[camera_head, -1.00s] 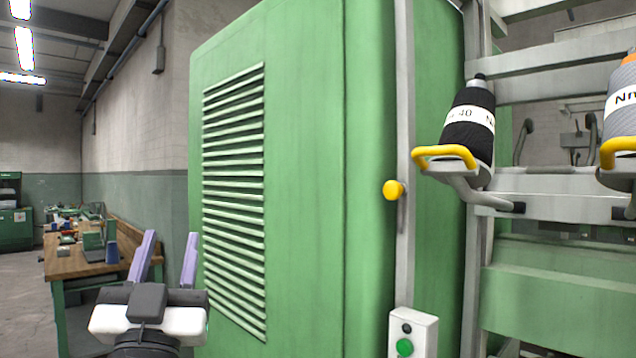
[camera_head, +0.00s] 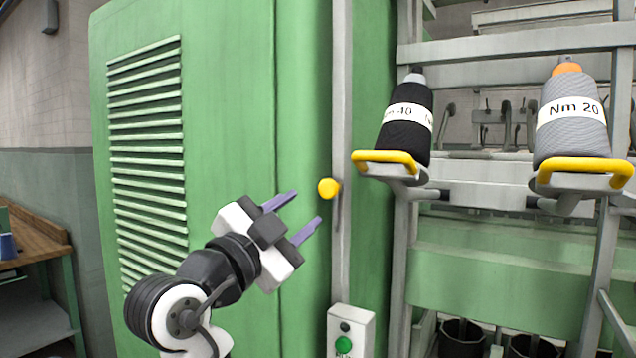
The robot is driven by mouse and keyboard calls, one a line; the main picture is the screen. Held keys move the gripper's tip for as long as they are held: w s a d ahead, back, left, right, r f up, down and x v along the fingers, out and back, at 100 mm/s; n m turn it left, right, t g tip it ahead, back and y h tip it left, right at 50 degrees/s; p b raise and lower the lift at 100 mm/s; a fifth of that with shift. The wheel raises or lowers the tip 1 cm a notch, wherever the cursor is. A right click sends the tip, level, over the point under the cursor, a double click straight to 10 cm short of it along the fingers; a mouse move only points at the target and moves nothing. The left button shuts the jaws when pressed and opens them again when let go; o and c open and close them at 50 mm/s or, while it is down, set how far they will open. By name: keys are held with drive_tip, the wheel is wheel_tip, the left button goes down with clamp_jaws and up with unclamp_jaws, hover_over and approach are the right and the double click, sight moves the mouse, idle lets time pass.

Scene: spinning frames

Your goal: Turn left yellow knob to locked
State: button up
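The yellow knob (camera_head: 328,188) sits on the grey vertical post at the edge of the green cabinet. Its round face shows and a dark part shows just behind it on the post. My gripper (camera_head: 308,209) is open and empty, with two purple fingers spread apart. It is tilted up to the right, and its fingertips point toward the knob from the lower left. The fingers appear apart from the knob. I cannot tell from the knob's face whether it is locked.
A control box (camera_head: 350,335) with a green button is low on the post. A black yarn cone (camera_head: 405,125) and a grey yarn cone (camera_head: 572,115) stand on yellow-edged holders to the right. The louvred green cabinet (camera_head: 225,130) stands behind my arm. A workbench (camera_head: 35,242) is far left.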

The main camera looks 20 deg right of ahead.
sight(326, 192)
drive_tip(key=p+x, duration=0.2)
drive_tip(key=x, duration=0.4)
drive_tip(key=shift+w+d+r, duration=0.1)
drive_tip(key=shift+w+d, duration=0.15)
drive_tip(key=c, duration=0.7)
